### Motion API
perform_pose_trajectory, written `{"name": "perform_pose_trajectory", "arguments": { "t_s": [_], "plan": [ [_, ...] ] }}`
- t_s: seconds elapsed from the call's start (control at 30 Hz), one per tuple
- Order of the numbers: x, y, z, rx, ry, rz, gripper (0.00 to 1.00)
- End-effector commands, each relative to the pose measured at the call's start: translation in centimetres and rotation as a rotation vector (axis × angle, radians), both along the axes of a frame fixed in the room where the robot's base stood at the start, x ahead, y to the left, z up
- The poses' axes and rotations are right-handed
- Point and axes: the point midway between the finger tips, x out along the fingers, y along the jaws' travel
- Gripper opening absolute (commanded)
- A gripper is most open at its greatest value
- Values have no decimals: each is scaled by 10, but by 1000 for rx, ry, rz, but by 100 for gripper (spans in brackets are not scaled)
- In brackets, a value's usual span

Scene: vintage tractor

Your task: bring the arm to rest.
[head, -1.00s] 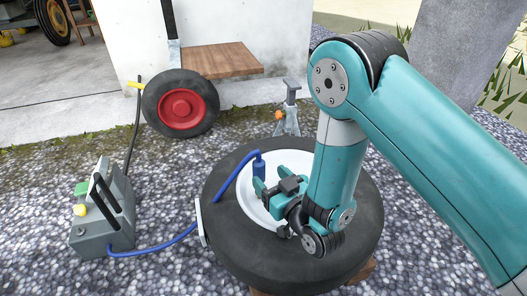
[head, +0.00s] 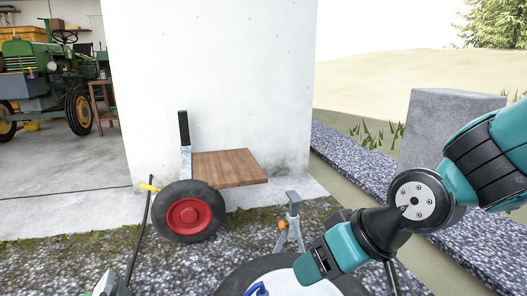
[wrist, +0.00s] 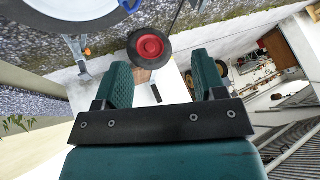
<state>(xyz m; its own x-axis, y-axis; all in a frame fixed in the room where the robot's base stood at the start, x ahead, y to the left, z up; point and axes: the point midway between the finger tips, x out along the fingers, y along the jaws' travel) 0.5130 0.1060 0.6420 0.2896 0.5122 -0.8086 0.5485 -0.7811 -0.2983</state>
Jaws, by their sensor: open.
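My gripper (head: 314,264) is raised in the head view, above the large black tyre (head: 235,279) lying at the bottom edge. Only one teal finger shows clearly there. In the wrist view my gripper (wrist: 163,72) has its two teal fingers spread apart with nothing held between them. The arm is folded in from the right, with the wrist bent down to the left. The tyre's white rim (wrist: 75,12) shows at the top left of the wrist view. Part of a blue hose (head: 257,290) shows on the rim in the head view.
A hand cart with a red-hubbed wheel (head: 188,217) and wooden bed (head: 229,168) stands by the white wall (head: 225,75). A grey jack stand (head: 291,222) is just behind my gripper. A concrete block (head: 445,125) is at right. A green tractor (head: 52,80) is inside the garage.

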Motion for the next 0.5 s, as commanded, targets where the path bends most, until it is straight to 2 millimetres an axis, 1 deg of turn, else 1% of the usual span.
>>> {"name": "perform_pose_trajectory", "arguments": {
  "t_s": [0.03,0.2,0.33,0.37,0.4,0.5],
  "plan": [
    [-17,-9,24,-23,35,19,64],
    [-74,-37,61,-120,166,90,64],
    [-114,-60,84,-196,250,135,64],
    [-116,-62,94,-203,260,139,64],
    [-115,-61,105,-201,260,139,64],
    [-114,-61,129,-201,261,139,64]
  ]
}}
